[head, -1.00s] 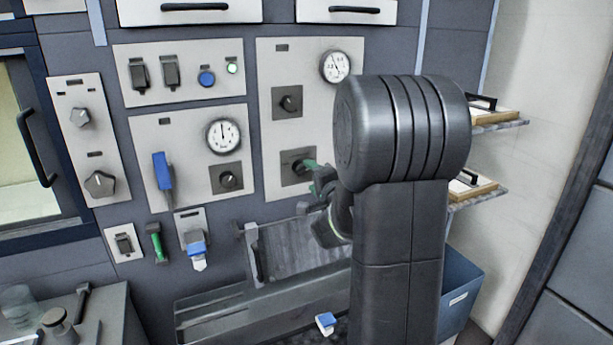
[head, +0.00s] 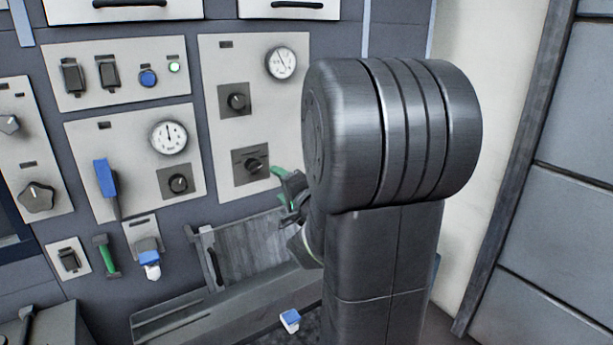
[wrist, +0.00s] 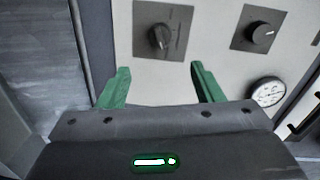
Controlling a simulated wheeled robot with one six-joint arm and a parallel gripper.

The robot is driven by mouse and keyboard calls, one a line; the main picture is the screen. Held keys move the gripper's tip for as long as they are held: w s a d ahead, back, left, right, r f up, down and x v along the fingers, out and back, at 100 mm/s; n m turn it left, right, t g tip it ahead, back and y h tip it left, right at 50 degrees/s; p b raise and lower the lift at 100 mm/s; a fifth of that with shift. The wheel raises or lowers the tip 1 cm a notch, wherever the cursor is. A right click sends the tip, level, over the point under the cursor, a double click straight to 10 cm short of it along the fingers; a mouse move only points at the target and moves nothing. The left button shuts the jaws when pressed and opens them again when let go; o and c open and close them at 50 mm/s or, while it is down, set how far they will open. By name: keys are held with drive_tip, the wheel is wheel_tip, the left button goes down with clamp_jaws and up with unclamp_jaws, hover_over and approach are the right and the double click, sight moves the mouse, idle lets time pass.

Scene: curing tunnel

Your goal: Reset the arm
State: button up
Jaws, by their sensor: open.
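My gripper (wrist: 160,85) shows in the wrist view with its two green fingers spread apart and nothing between them. It faces a light panel with a dark knob (wrist: 160,38) just beyond the fingertips and a second knob (wrist: 262,34) to the right. In the head view my gripper (head: 282,182) is beside the lower knob (head: 251,165) of the right panel. One green fingertip points toward that knob, and a small gap seems to show between them. My own arm hides the rest of the gripper and much of the right side.
Panels with gauges (head: 281,63), a blue-handled lever (head: 106,178) and switches cover the wall. A green handle (head: 107,256) hangs lower left. An open tray or chute (head: 165,318) juts out below, near a small blue-and-white object (head: 290,320). Free space lies before the panels.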

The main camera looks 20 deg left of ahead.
sight(256, 169)
drive_tip(key=p+x, duration=0.2)
drive_tip(key=x, duration=1.1)
drive_tip(key=shift+w+a, duration=0.2)
drive_tip(key=shift+w, duration=0.05)
